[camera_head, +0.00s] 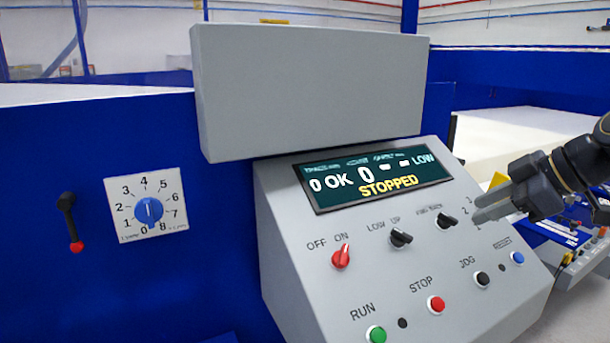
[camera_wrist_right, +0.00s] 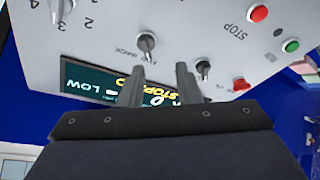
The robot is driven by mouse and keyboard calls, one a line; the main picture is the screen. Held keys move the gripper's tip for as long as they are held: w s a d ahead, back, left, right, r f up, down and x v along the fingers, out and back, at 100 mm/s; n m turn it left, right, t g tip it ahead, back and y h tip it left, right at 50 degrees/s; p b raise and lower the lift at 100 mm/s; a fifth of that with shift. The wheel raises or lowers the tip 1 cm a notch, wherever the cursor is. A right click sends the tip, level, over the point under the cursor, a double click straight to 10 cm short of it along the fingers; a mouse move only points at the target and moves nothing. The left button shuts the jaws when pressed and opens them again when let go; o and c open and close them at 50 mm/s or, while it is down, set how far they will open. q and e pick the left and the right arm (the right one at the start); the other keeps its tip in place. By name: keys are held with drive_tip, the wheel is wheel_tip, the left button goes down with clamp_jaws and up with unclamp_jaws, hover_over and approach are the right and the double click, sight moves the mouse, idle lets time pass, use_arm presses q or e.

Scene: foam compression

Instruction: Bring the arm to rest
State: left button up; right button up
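My right gripper (camera_head: 478,206) comes in from the right in the head view, over the right side of the grey control panel (camera_head: 285,235). Its two fingers are apart with nothing between them. In the right wrist view the open fingertips (camera_wrist_right: 161,70) lie over the panel face and partly cover the display (camera_wrist_right: 95,82). In the head view the display (camera_head: 372,181) reads STOPPED and LOW. A black selector knob (camera_head: 446,221) sits just left of the fingertips; I cannot tell the gap to the panel. My left gripper is not in view.
The panel carries a red switch (camera_head: 341,257), another black knob (camera_head: 400,238), and green (camera_head: 376,335), red (camera_head: 436,304), black (camera_head: 482,279) and blue (camera_head: 517,258) buttons. A numbered dial (camera_head: 149,210) and a black lever (camera_head: 69,217) are on the blue wall at left.

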drive_tip(key=s+a+f+m+p, duration=0.1)
drive_tip(key=s+a+f+m, duration=0.1)
drive_tip(key=s, duration=0.1)
drive_tip(key=s+a+f+m+h, duration=0.1)
drive_tip(key=s+a+f+m, duration=0.2)
drive_tip(key=s, duration=0.1)
drive_tip(key=s+a+f+m+p, duration=0.1)
drive_tip(key=s+a+f+m, duration=0.1)
drive_tip(key=s+a+f, duration=0.1)
drive_tip(key=shift+s+f+g+p, duration=0.15)
drive_tip(key=shift+s+g+p, duration=0.25)
drive_tip(key=shift+s, duration=0.15)
drive_tip(key=s+a+f+m+p, duration=0.1)
drive_tip(key=s+a+f+m, duration=0.2)
drive_tip(key=s+f, duration=0.3)
drive_tip(key=s+a+f+m+h+p, duration=0.1)
drive_tip(key=s+a+f+m, duration=0.2)
drive_tip(key=s+f, duration=0.2)
wheel_tip(320, 180, down, 3)
drive_tip(key=shift+s+f+m+g, duration=0.15)
drive_tip(key=shift+s+m+g, duration=0.15)
drive_tip(key=shift+s, duration=0.05)
